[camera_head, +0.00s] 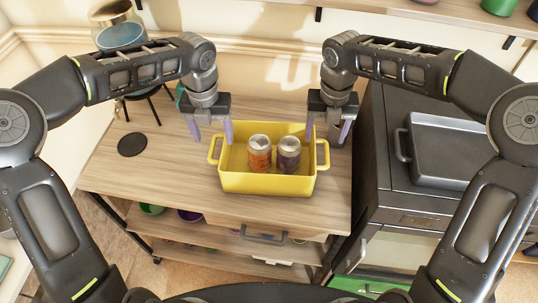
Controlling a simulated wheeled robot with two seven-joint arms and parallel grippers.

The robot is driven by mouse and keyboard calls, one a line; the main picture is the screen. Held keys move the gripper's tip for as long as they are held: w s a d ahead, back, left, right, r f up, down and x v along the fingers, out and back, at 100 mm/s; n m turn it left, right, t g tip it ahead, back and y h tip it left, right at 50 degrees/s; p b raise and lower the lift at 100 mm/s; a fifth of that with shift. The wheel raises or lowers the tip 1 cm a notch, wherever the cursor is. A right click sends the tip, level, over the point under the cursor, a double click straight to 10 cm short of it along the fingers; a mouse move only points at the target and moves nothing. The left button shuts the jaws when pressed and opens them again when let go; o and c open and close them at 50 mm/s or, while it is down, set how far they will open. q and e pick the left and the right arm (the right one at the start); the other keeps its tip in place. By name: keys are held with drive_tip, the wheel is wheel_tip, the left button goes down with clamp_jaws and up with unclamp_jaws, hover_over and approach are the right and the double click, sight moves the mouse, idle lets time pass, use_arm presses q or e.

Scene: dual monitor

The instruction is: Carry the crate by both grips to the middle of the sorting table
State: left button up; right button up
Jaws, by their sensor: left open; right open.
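A yellow crate (266,184) stands on the wooden table (165,172), with a loop grip on its left side (213,151) and another on its right side (324,155). Two cans stand upright inside it, an orange one (260,156) and a dark purple one (288,157). My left gripper (212,134) is open, with its fingers pointing down near the crate's left grip. My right gripper (327,132) is open, with its fingers pointing down near the right grip. Neither gripper visibly holds anything. I cannot tell how high the fingertips are above the grips.
A black round disc (132,145) lies on the table at left. A glass jar (116,25) stands at the back left. A dark stove with a grey lidded pan (452,150) is at right. Below the tabletop are a drawer handle (264,236) and shelves.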

sight(216, 150)
use_arm(q)
drive_tip(key=shift+w+f, duration=0.1)
drive_tip(key=shift+f, duration=0.3)
use_arm(e)
drive_tip(key=shift+w+f, duration=0.1)
drive_tip(key=shift+f, duration=0.25)
use_arm(q)
drive_tip(key=shift+f, duration=3.6)
use_arm(e)
drive_tip(key=shift+f, duration=3.6)
use_arm(q)
clamp_jaws()
use_arm(e)
clamp_jaws()
use_arm(q)
drive_tip(key=shift+r, duration=0.15)
use_arm(e)
drive_tip(key=shift+r, duration=0.1)
